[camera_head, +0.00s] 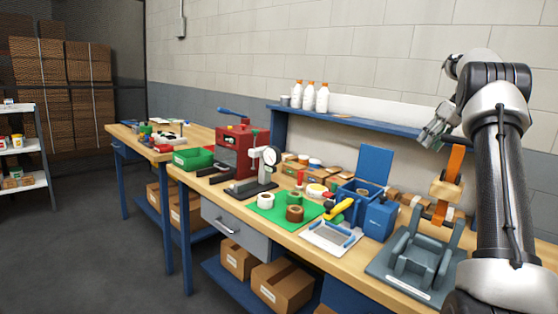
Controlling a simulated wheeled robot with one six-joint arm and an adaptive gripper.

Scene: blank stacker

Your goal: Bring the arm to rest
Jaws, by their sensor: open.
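My arm rises along the right side of the head view and bends at the top. My gripper (431,138) hangs to the left of the arm, in front of the wall and near the blue shelf's right part. It is open, and I see nothing between its fingers. It is apart from the workbench (350,270) and the things on it. An upright orange and wood-coloured piece (446,190) stands to the lower right of the gripper, by a grey fixture (415,265). My arm hides the bench's right end.
A green mat (272,212) with round rolls, a white tray (331,236), a blue box (380,218) and a red machine (236,150) crowd the bench. A raised blue shelf (375,124) holds white bottles (308,97). Floor (80,255) is clear at left.

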